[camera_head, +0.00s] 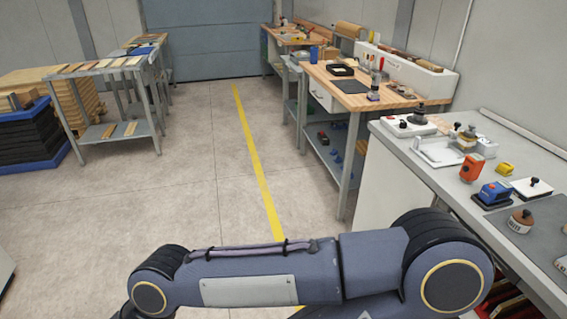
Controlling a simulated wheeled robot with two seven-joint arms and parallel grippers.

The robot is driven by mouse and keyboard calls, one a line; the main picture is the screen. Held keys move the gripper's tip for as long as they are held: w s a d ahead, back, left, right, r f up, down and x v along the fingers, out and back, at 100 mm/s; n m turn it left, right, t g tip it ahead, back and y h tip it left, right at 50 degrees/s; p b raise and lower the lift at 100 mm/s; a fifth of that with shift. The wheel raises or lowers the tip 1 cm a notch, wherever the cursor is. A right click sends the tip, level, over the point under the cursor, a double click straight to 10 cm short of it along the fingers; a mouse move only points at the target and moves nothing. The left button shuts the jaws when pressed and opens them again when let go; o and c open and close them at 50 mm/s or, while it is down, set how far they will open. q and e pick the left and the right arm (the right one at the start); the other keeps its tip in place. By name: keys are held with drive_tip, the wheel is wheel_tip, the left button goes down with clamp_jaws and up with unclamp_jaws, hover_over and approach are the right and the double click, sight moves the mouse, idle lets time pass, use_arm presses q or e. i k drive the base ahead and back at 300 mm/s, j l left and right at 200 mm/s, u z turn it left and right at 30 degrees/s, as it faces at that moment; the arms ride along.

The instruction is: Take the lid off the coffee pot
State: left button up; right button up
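I cannot make out a coffee pot or its lid anywhere in the head view. One of my arms lies across the bottom of the picture, and its gripper is out of the frame. My other gripper is not in view either.
A grey workbench (405,150) on the right carries a white tray (437,152), an orange device (472,167), a blue device (493,194) and small bottles. A wooden-topped bench (405,99) stands behind it. A grey table (95,83) stands at left. The floor (190,190) between is clear.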

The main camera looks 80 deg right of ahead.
sight(523, 217)
drive_tip(key=z, duration=4.55)
drive_tip(key=i+z, duration=0.1)
drive_tip(key=z, duration=0.3)
drive_tip(key=i+j+z, duration=0.1)
drive_tip(key=z, duration=0.3)
drive_tip(key=j+z, duration=0.2)
drive_tip(key=z, duration=0.25)
drive_tip(key=i+j+z, duration=0.15)
drive_tip(key=j, duration=0.25)
drive_tip(key=i+j+z, duration=0.15)
drive_tip(key=j, duration=0.25)
drive_tip(key=i+j+z, duration=0.15)
drive_tip(key=j, duration=0.3)
drive_tip(key=i+j+z, duration=0.15)
drive_tip(key=j, duration=0.9)
drive_tip(key=i, duration=0.05)
